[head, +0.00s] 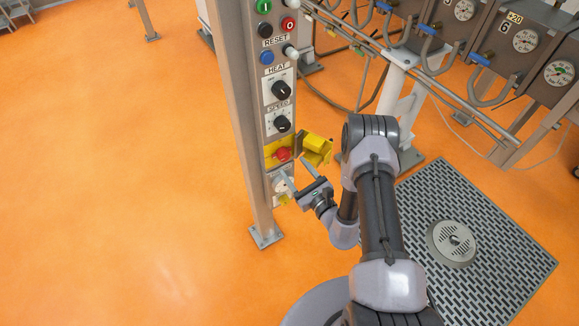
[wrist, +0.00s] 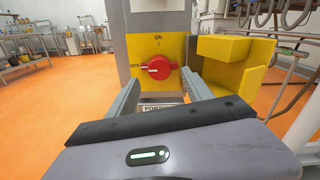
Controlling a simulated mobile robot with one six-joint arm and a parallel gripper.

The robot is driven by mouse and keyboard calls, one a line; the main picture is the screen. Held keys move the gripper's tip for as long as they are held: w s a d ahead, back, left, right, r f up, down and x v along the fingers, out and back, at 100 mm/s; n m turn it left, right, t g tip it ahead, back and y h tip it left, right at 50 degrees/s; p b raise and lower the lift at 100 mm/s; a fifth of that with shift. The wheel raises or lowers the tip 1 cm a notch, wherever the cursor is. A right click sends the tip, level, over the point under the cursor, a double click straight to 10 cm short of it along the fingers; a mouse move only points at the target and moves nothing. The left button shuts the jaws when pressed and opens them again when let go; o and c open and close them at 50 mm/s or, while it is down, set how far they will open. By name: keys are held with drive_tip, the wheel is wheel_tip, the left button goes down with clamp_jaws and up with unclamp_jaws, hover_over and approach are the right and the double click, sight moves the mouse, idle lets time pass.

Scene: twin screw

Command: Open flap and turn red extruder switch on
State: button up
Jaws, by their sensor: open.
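The red extruder switch (wrist: 159,67) is a round knob on a yellow plate (wrist: 140,48) marked ON at the top and OFF at the left. Its pointer faces left, toward OFF. The red knob also shows in the head view (head: 283,154). The yellow flap (head: 317,146) is swung open to the right of the plate, and it also shows in the wrist view (wrist: 228,68). My gripper (wrist: 164,88) is open and empty, with its fingers pointing at the plate on either side of and slightly below the knob. In the head view my gripper (head: 295,175) is just below the switch.
The panel column above holds HEAT (head: 281,90) and SPEED (head: 282,123) knobs, a blue button (head: 267,57) and other buttons. A white socket (head: 281,184) sits below the switch. Pipes and gauges (head: 525,41) stand at the right. The orange floor at left is clear.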

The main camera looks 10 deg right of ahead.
sight(286, 158)
drive_tip(key=x, duration=0.3)
drive_tip(key=shift+w+a+b, duration=0.15)
drive_tip(key=shift+w+b, duration=0.1)
drive_tip(key=shift+b, duration=0.05)
clamp_jaws()
